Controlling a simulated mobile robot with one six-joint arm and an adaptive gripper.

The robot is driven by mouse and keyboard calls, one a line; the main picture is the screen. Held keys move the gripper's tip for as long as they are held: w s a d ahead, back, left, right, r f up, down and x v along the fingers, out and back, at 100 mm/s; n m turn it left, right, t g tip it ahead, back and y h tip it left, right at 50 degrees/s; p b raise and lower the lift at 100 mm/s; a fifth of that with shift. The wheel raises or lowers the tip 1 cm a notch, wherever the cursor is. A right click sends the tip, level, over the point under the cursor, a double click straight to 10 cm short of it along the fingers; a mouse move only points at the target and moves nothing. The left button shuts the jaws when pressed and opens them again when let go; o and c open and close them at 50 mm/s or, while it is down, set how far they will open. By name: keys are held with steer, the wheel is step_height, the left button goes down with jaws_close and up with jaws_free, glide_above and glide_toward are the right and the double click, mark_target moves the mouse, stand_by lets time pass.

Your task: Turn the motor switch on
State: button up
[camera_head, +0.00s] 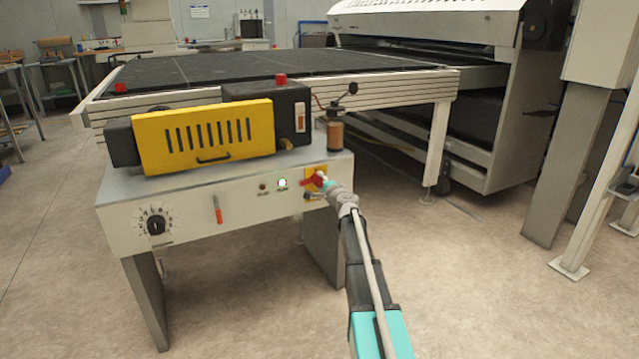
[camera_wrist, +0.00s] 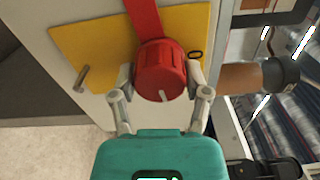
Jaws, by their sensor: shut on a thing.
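The motor switch is a red rotary switch (camera_head: 309,182) on a yellow plate (camera_head: 321,171), at the right end of the machine's front panel in the head view. In the wrist view the red knob (camera_wrist: 160,62) fills the middle, with a red bar reaching up from it across the yellow plate (camera_wrist: 80,42). My gripper (camera_head: 325,184) is at the switch in the head view. In the wrist view my gripper (camera_wrist: 161,82) has one finger on each side of the round knob and is shut on it. A white mark shows on the knob's rim.
The front panel (camera_head: 190,203) also has a dial (camera_head: 156,222), an orange-red lever (camera_head: 217,210) and a lit white-green lamp (camera_head: 282,183). A brown bottle (camera_head: 335,132) stands above the switch. A yellow slotted cover (camera_head: 205,137) sits on top. Open floor lies in front.

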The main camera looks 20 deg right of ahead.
steer(key=shift+m, duration=0.8)
steer(key=o, duration=1.1)
steer(key=shift+s, duration=0.1)
steer(key=s, duration=1.1)
steer(key=shift+s+d, duration=0.2)
steer(key=shift+s, duration=0.2)
